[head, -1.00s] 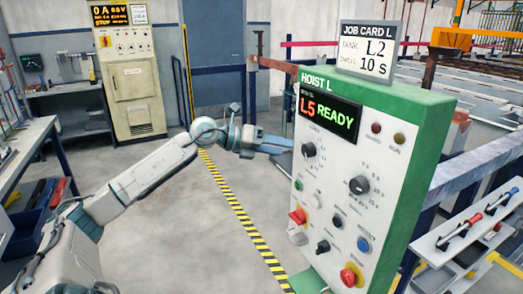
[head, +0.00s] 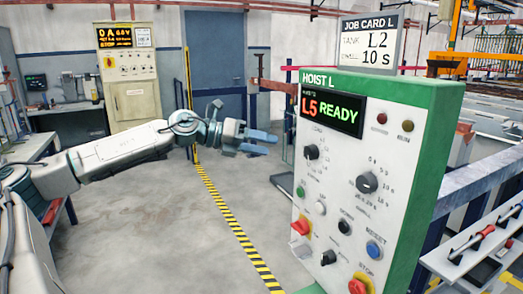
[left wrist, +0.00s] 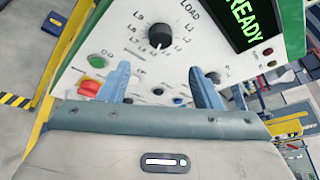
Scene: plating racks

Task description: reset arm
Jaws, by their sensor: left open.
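My left arm reaches in from the left in the head view. Its gripper (head: 260,143) is open and empty, in free air to the left of the hoist panel (head: 340,185) and apart from it. In the left wrist view the two blue fingers (left wrist: 158,88) are spread, with the panel's face (left wrist: 140,45) beyond them. The panel is white with a green frame. Its display (head: 330,114) reads "L5 READY". A black selector knob (head: 311,152) sits below it, and it also shows in the left wrist view (left wrist: 160,34). My right gripper is not in view.
A job card (head: 368,47) on top of the panel reads "TANK L2" and "10 S". A rack shelf (head: 470,250) with red-handled tools stands at the right. A cabinet (head: 131,85) stands at the back. The floor around the yellow-black line (head: 230,220) is clear.

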